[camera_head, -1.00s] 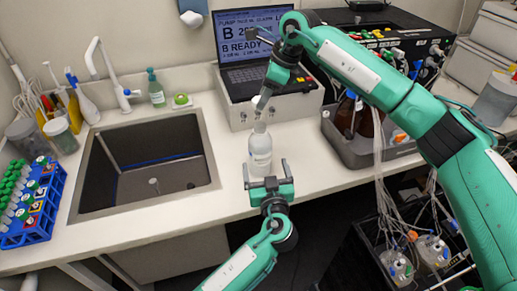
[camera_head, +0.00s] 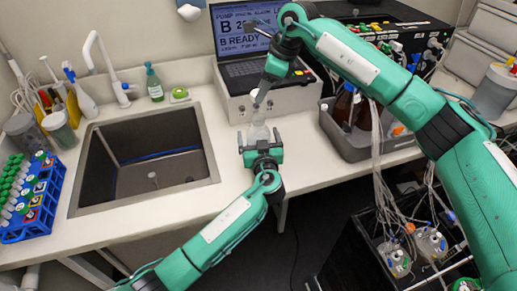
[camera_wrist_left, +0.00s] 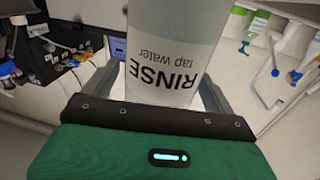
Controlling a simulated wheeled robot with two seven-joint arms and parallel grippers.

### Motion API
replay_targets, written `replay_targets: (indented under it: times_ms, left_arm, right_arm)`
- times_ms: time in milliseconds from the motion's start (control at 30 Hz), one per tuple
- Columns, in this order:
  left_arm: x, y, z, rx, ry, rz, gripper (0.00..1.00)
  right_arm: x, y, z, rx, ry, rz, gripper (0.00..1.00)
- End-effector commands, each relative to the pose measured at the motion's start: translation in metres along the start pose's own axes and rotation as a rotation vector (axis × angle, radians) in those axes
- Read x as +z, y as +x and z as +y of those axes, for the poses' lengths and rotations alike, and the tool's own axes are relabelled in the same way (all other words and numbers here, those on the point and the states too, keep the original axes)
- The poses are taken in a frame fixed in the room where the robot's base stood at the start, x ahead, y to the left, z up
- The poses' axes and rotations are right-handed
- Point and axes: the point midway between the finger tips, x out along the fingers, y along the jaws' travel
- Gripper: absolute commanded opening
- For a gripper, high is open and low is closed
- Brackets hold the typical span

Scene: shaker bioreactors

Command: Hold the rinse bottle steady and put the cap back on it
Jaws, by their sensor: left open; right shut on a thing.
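The white rinse bottle (camera_head: 258,131) stands upright on the counter in front of the laptop. In the left wrist view the bottle (camera_wrist_left: 172,45) fills the middle, its label reading RINSE tap water upside down. My left gripper (camera_head: 261,143) is open, with its fingers on either side of the bottle's body. My right gripper (camera_head: 261,100) comes down from above and is shut just over the bottle's top. The cap is too small and hidden to make out clearly at its fingertips. Whether it touches the bottle's neck cannot be told.
A sink (camera_head: 150,165) lies to the left, with a blue tube rack (camera_head: 34,200) beyond it. The laptop (camera_head: 250,45) on a white box stands behind the bottle. A grey tray (camera_head: 345,142) with a brown bottle (camera_head: 345,108) is to the right. The counter's front edge is close.

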Motion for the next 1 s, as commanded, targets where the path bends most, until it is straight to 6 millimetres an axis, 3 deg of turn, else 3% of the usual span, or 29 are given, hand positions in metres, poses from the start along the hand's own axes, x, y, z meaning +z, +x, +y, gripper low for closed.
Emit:
replay_targets:
  times_ms: [167,467,567,800,833,1000]
  left_arm:
    - [-0.0007,0.0125,-0.0001,0.000,0.001,0.001,0.89]
    - [-0.0003,0.0142,-0.0002,0.000,0.000,0.000,0.89]
    - [-0.0003,0.0140,-0.0002,0.000,0.000,0.000,0.74]
    - [-0.0003,0.0139,-0.0001,0.000,0.000,0.000,0.27]
    - [-0.0003,0.0138,-0.0001,0.000,0.000,0.000,0.23]
    - [-0.0002,0.0138,-0.0001,0.000,0.000,0.000,0.22]
  right_arm:
    - [0.0001,0.0000,0.0000,0.000,0.000,0.000,0.16]
    - [0.0001,0.0000,0.0001,0.000,0.000,0.000,0.16]
    - [0.0001,0.0000,0.0001,0.000,0.000,0.000,0.16]
    - [0.0002,0.0000,0.0001,0.000,0.000,0.000,0.16]
    - [0.0001,0.0000,0.0001,0.000,0.000,0.000,0.16]
    - [-0.0030,0.0070,0.0001,0.001,0.001,0.000,0.16]
